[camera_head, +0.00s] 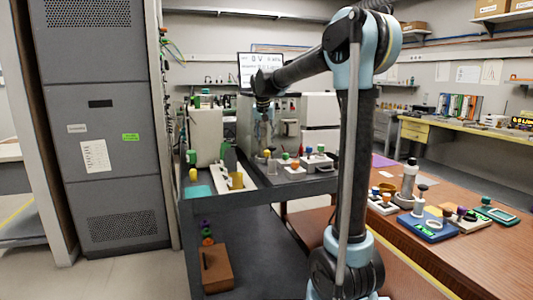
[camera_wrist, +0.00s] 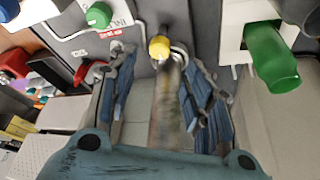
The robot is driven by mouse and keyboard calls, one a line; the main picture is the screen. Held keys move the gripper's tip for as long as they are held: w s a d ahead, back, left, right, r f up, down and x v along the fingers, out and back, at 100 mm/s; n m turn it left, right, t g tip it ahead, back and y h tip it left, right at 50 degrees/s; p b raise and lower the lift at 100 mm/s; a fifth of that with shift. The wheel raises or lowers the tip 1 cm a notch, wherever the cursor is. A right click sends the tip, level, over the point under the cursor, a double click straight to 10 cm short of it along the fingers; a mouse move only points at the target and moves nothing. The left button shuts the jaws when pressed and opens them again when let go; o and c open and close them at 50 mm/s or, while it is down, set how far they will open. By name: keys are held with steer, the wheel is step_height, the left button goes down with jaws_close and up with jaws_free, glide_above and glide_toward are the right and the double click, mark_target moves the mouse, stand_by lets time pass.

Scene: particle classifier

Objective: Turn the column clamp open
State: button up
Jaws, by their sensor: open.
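My gripper (camera_wrist: 150,62) is open, with its two blue-padded fingers spread on either side of a narrow, brownish, translucent column (camera_wrist: 167,105). A yellow knob (camera_wrist: 160,47) sits at the column's far end, between the fingertips. I cannot tell whether either finger touches the column or the knob. Which part is the column clamp is not clear; the yellow knob may belong to it. In the head view my gripper (camera_head: 264,128) hangs down in front of the grey instrument at the back of the dark cart, small and hard to make out.
A green knob (camera_wrist: 98,15) on a pale panel, a red part (camera_wrist: 85,72) and a green cylinder (camera_wrist: 270,58) lie close around my fingers. A dark cart (camera_head: 260,190) stands below my arm. A brown table (camera_head: 480,262) with several small devices is at the right.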

mark_target(267, 151)
steer(key=x, duration=0.9)
steer(key=shift+r, duration=0.1)
steer(key=c, duration=1.1)
